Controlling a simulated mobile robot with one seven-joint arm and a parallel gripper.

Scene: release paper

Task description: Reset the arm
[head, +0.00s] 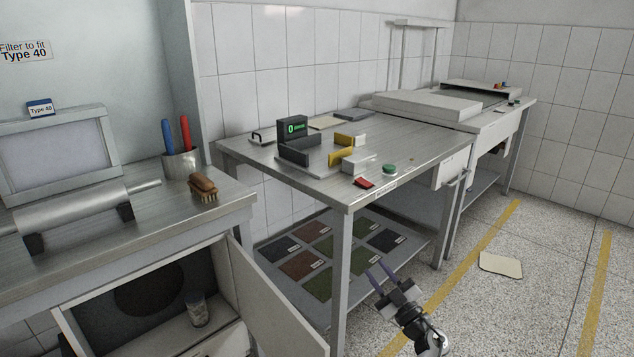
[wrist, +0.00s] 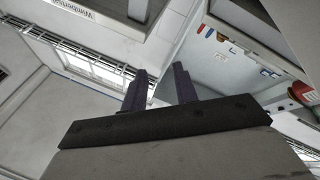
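My gripper (head: 381,276) is at the bottom middle of the head view, in front of the steel table and over the speckled floor. Its two dark purple fingers point up and to the left, with a gap between them. In the wrist view my gripper (wrist: 160,88) shows its two fingers apart with nothing between them. That view looks towards the upper walls, windows and ceiling. My gripper touches nothing that I can see.
The steel table (head: 400,150) carries a device with a green display (head: 291,128); coloured sample squares lie on its lower shelf (head: 268,250). An open cabinet door (head: 275,310) stands left of my gripper. A beige sheet (head: 500,263) lies on the floor at right. Floor around it is clear.

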